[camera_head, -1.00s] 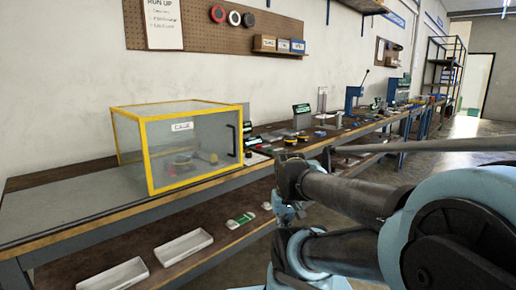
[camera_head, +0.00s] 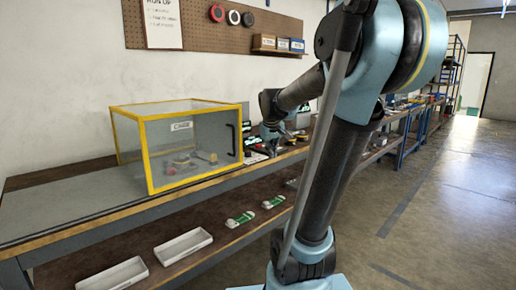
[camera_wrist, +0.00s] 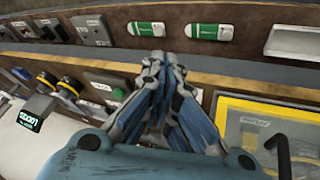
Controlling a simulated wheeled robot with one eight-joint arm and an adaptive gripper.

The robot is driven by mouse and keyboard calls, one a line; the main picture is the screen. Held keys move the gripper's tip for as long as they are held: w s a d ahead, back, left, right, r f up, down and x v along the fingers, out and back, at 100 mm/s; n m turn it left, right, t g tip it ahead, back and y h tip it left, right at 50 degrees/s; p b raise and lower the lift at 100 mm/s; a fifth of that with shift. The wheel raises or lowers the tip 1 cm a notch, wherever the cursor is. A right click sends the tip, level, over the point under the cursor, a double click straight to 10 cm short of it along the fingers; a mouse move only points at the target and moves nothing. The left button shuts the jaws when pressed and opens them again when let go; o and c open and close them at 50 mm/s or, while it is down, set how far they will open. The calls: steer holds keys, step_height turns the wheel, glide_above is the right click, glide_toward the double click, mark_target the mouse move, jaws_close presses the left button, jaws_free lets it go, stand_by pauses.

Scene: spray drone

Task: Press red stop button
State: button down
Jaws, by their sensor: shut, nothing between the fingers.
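I cannot make out a red stop button for certain in either view. In the wrist view my gripper (camera_wrist: 162,62) is shut and empty, its fingertips together above the front part of the bench. A small box with a green button (camera_wrist: 118,93) sits on the bench just left of the fingers. Two yellow-and-black knob-like things (camera_wrist: 69,87) stand farther left. The fingers hide part of the bench beneath them. In the head view my gripper (camera_head: 283,138) is over the bench, right of the yellow-framed cage, and small.
The clear-walled cage (camera_head: 145,150) with yellow edges stands close to my gripper; its frame (camera_wrist: 222,120) shows at right in the wrist view. A small lit display (camera_wrist: 29,118) is at left. The lower shelf holds white trays (camera_head: 183,246) and green-and-white items (camera_head: 240,219).

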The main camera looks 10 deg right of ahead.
steer(key=w+a+r+n+t, duration=0.1)
steer(key=w+r, duration=0.2)
steer(key=w, duration=1.1)
steer(key=w+a+r+n+t, duration=0.1)
steer(key=w+r, duration=0.3)
steer(key=w, duration=1.1)
steer(key=shift+r+n+t+h, duration=0.15)
steer(key=shift+n+t+h, duration=0.15)
steer(key=shift+n+t, duration=0.4)
steer(key=shift+w+a, duration=0.1)
steer(key=shift+f, duration=5.25)
steer(key=shift+r, duration=3.45)
